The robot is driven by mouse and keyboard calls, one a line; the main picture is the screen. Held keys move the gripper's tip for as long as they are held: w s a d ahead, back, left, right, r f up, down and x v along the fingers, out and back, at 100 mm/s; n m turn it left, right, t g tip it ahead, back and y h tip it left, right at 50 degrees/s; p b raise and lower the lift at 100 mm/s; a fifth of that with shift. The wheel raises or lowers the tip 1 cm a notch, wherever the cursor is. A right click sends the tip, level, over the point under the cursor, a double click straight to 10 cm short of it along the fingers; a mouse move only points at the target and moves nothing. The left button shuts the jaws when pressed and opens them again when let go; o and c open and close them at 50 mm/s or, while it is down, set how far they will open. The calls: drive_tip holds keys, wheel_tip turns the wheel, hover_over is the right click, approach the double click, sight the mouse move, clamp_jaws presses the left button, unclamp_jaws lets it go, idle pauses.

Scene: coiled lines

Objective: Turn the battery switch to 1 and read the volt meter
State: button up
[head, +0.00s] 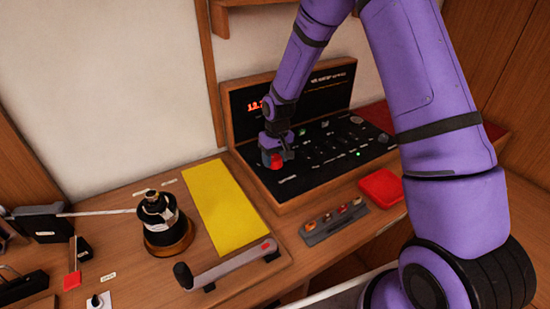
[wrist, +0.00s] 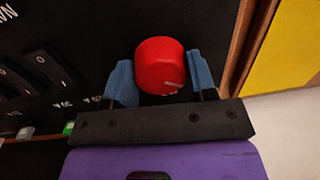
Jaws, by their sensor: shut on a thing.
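The red battery switch knob (wrist: 160,62) sits on the black panel (head: 330,145). In the wrist view its white mark points toward the lower right; I cannot see which number that is. My gripper (wrist: 162,74) is shut on the knob, with a blue finger on either side. In the head view the gripper (head: 275,154) is at the panel's left part, with red of the knob showing at its fingers. The volt meter (head: 253,106) shows red lit digits at the upper left of the panel; they start like 12, and my arm hides the rest.
Black rocker switches (wrist: 50,68) and a green light lie beside the knob. A yellow sheet (head: 222,207) lies left of the panel. A winch (head: 163,222), a crank handle (head: 230,266), a small tray (head: 334,222) and a red box (head: 381,187) stand on the wooden counter.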

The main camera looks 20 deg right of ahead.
sight(277, 157)
drive_tip(key=shift+n, duration=0.6)
drive_tip(key=o, duration=0.9)
drive_tip(key=r, duration=1)
drive_tip(key=shift+w+d+r, duration=0.15)
drive_tip(key=shift+d+r, duration=0.15)
drive_tip(key=shift+r, duration=0.1)
